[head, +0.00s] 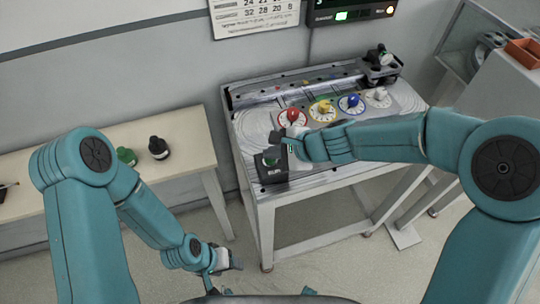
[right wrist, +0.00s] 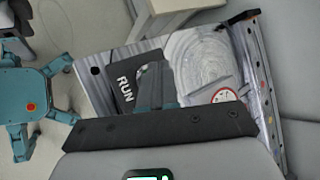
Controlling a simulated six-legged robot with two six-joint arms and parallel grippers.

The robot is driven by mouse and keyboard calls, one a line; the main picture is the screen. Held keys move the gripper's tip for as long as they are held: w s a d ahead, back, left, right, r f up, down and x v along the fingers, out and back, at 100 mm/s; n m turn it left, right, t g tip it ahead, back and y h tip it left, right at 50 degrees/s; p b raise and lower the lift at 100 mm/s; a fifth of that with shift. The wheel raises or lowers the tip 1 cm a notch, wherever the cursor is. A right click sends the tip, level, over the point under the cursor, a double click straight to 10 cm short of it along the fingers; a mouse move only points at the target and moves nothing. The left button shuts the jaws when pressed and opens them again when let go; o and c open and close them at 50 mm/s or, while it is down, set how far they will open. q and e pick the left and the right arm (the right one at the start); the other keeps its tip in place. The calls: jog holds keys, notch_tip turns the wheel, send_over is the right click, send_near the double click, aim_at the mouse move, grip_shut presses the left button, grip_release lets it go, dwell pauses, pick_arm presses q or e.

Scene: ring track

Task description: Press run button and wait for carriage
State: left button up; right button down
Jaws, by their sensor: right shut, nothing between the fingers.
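The black run box (head: 272,168) stands at the near left corner of the track table, with a green button top partly in view. Its RUN label also shows in the right wrist view (right wrist: 124,86). My right gripper (head: 283,140) is shut and empty, just above and behind the box in the picture; contact with the button cannot be told. In the right wrist view the fingers hide part of the box. A dark carriage (head: 380,64) sits at the table's far right corner. My left gripper (head: 226,262) hangs low in front of the table; its jaws are unclear.
Red (head: 293,116), yellow (head: 323,108), blue (head: 351,103) and white (head: 378,96) dials lie across the track table (head: 330,178). A wooden side table (head: 185,135) at left holds a green bottle (head: 126,157) and a black bottle (head: 158,148). A lit display (head: 350,14) hangs behind.

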jog(key=shift+r, duration=0.55)
jog(key=shift+p, duration=0.3)
